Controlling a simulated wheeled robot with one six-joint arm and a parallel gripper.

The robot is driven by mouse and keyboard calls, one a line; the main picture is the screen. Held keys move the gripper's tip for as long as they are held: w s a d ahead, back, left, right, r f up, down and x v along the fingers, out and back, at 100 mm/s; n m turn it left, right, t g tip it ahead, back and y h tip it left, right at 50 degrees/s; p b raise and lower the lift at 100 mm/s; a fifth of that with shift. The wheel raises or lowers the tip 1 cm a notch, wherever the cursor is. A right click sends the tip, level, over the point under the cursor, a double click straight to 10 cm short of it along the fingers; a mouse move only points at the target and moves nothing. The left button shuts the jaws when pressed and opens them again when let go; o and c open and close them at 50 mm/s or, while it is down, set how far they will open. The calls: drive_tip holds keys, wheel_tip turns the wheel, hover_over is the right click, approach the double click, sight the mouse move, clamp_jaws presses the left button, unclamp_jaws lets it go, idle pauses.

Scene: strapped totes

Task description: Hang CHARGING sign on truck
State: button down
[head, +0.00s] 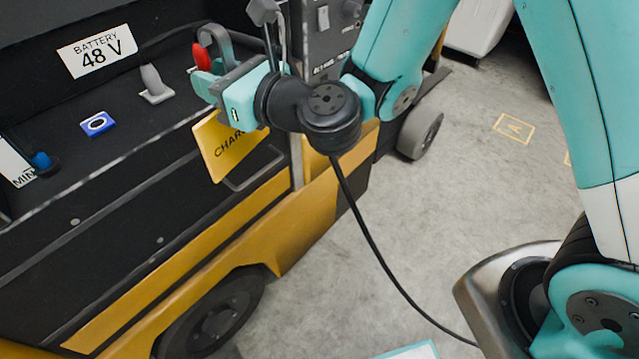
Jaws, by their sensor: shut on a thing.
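The yellow CHARGING sign (222,148) is tilted just below my gripper (207,88), in front of the truck's dark side. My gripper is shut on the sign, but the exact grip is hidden. The truck (150,225) is black and yellow and fills the left side. A grey hooked part (213,38) rises just behind my gripper; I cannot tell whether it touches the sign.
A red part (203,56) is close behind my gripper. A grey plug-like piece (153,84), a blue button-like piece (97,123) and a BATTERY 48 V label (97,51) are on the truck. A black cable (372,238) hangs below my wrist.

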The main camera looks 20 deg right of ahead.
sight(249, 169)
drive_tip(key=w+d+f+m+t+h+b, duration=0.15)
drive_tip(key=d+f+b, duration=0.25)
drive_tip(key=f+b, duration=1.2)
drive_tip(key=d+f+m+t+h+b, duration=0.1)
drive_tip(key=d+f+h+b, duration=0.15)
drive_tip(key=f+b, duration=1.35)
drive_tip(key=shift+y, duration=0.5)
drive_tip(key=p+x, duration=0.3)
drive_tip(key=p, duration=0.1)
drive_tip(key=p+x, duration=0.3)
drive_tip(key=p, duration=0.1)
drive_tip(key=p+x, duration=0.2)
drive_tip(key=p, duration=0.2)
drive_tip(key=shift+w+r+p, duration=0.35)
drive_tip(key=shift+w+r, duration=0.05)
drive_tip(key=shift+w, duration=0.1)
wheel_tip(249, 169, down, 3)
drive_tip(key=shift+w+r+b, duration=0.1)
drive_tip(key=shift+r+b, duration=0.15)
drive_tip(key=shift+b, duration=0.75)
drive_tip(key=shift+f+b, duration=0.45)
drive_tip(key=c, duration=0.8)
unclamp_jaws()
